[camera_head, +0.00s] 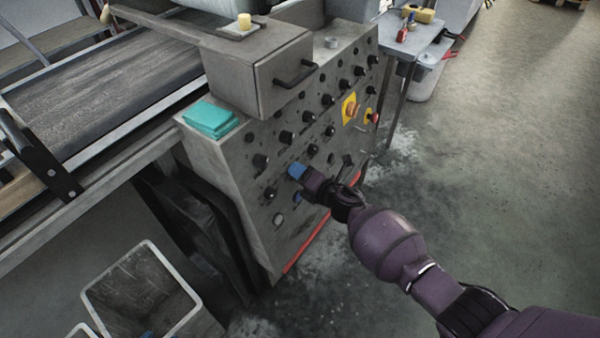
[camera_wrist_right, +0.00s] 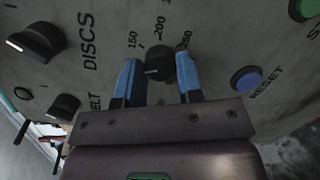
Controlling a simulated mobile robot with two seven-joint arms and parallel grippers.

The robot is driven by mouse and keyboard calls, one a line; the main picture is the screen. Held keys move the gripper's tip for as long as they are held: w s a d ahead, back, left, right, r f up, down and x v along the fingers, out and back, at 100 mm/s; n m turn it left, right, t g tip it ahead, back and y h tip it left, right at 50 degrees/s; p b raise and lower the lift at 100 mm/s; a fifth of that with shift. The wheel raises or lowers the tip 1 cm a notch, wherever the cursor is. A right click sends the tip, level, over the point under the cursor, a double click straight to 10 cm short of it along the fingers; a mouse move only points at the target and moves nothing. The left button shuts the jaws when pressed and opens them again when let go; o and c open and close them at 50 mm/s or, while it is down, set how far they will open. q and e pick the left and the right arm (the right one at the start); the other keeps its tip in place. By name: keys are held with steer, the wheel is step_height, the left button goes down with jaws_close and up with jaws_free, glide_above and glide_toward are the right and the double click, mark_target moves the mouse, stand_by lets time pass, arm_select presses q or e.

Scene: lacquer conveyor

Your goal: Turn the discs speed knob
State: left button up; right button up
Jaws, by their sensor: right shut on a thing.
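The discs speed knob (camera_wrist_right: 160,66) is a black knob on the grey control panel, with a dial marked 150, 200 and 250 around it. The word DISCS is printed beside it in the right wrist view. My right gripper (camera_wrist_right: 160,78) is shut on this knob, with one blue fingertip on each side of it. In the head view my right gripper (camera_head: 298,172) is against the panel's lower part and hides the knob. My left gripper is not in view.
The panel (camera_head: 238,170) carries several other black knobs close by. A blue reset button (camera_wrist_right: 246,78) is right of my fingers in the wrist view. A red emergency button (camera_head: 351,110) sits on a yellow plate. Teal cloths (camera_head: 211,118) lie on top. Floor to the right is clear.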

steer(key=o, duration=0.9)
steer(key=p+v, duration=0.3)
steer(key=v, duration=0.7)
steer(key=shift+s+d, duration=0.3)
